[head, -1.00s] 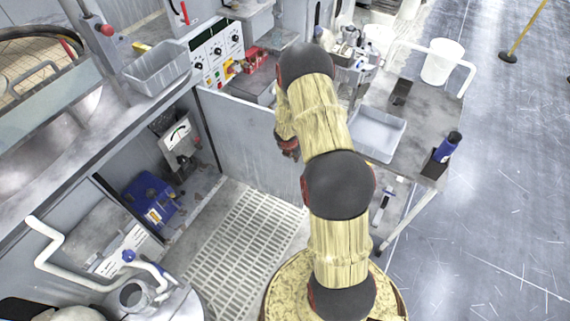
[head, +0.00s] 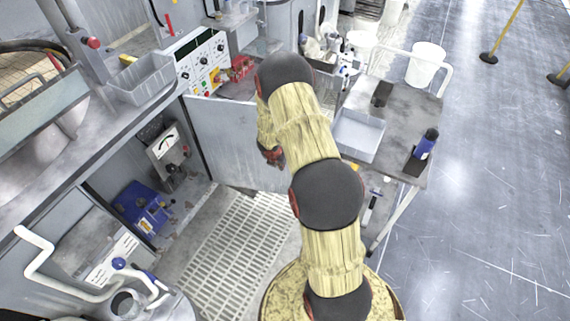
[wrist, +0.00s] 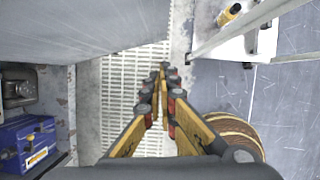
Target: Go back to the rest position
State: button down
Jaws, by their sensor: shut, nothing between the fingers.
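My gripper (wrist: 162,92) shows in the wrist view with its yellow and dark fingers together and nothing between them. It hangs above the white slatted floor grate (wrist: 118,85). In the head view my arm rises from the bottom and bends over at the top. My gripper is mostly hidden behind the arm there, and only a dark reddish part shows beside it, in front of the grey cabinet panel.
A cart (head: 410,112) with a grey tray (head: 358,135) and a blue bottle (head: 426,144) stands right of my arm. A grey bin (head: 143,78) sits on the left bench. A blue box (head: 143,207) lies below. Open floor (head: 490,190) extends on the right.

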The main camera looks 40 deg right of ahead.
jog(key=p+v, duration=0.2)
jog(key=v, duration=0.6)
jog(key=shift+w+d, duration=0.1)
jog(key=s+a+r+m+g, duration=0.35)
jog(key=s+r+m, duration=0.45)
jog(key=s+m, duration=0.5)
jog(key=s+a+r+m+t+y, duration=0.1)
jog(key=s+a+r+m+t, duration=0.1)
jog(key=a+r, duration=0.6)
jog(key=s+a+r+m+t+y, duration=0.1)
jog(key=s+a+r+m, duration=0.3)
jog(key=a+r, duration=0.5)
jog(key=s+a+r+m+t+y, duration=0.2)
jog(key=s+a+r+m+t, duration=0.2)
jog(key=a+r, duration=0.4)
notch_tip(320, 180, up, 8)
jog(key=shift+s+a+f, duration=0.15)
jog(key=shift+s+a, duration=0.15)
jog(key=shift+s, duration=0.05)
